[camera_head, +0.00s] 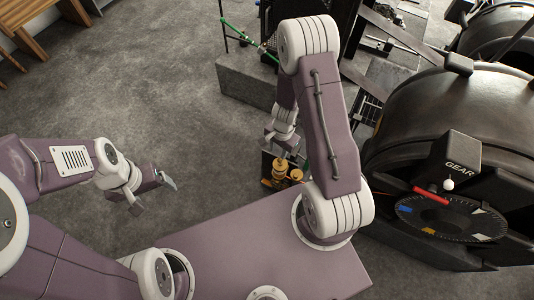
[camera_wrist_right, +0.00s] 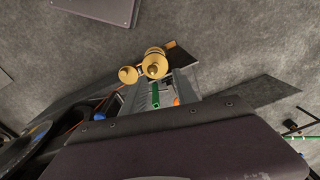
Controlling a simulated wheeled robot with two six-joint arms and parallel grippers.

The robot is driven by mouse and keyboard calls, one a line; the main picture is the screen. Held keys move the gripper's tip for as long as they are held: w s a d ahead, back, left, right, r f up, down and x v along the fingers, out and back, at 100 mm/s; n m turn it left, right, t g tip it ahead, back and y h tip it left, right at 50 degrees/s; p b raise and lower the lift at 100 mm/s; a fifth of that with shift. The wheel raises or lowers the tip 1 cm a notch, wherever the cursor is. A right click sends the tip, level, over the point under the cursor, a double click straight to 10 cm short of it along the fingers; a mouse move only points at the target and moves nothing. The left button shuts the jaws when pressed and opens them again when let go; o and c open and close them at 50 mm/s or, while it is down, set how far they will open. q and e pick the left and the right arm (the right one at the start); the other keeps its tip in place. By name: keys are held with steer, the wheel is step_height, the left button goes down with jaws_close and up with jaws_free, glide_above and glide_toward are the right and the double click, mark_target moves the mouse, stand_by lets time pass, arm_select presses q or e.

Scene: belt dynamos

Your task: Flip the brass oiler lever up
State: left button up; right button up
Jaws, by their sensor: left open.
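The brass oiler (camera_head: 281,168) shows as rounded brass cups on a dark mount with orange parts, just beyond the edge of my base. In the right wrist view the brass oiler (camera_wrist_right: 154,65) shows a larger and a smaller brass cup. I cannot make out its lever clearly in either view. My right gripper (camera_head: 280,140) points down just above the oiler in the head view, apparently close to it; whether it touches is unclear, and its jaw opening cannot be judged. My left gripper (camera_head: 153,193) is open and empty over bare floor, well left of the oiler.
A large dark dynamo housing (camera_head: 455,105) stands at the right, with a GEAR box (camera_head: 462,158), a red handle (camera_head: 430,196) and a round dial (camera_head: 451,220). A grey block (camera_head: 245,80) and a green rod (camera_head: 246,38) are behind my right arm.

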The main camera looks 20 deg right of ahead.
mark_target(280, 162)
steer(key=f+b, duration=0.7)
steer(key=f, duration=0.1)
steer(key=shift+s+d+f+b, duration=0.1)
steer(key=shift+s+d+b, duration=0.2)
steer(key=shift+s+d+f+b, duration=0.1)
steer(key=shift+f+b, duration=0.25)
arm_select(q)
step_height(280, 162, down, 7)
steer(key=s+d, duration=0.1)
steer(key=shift+f, duration=0.2)
steer(key=shift+a, duration=0.1)
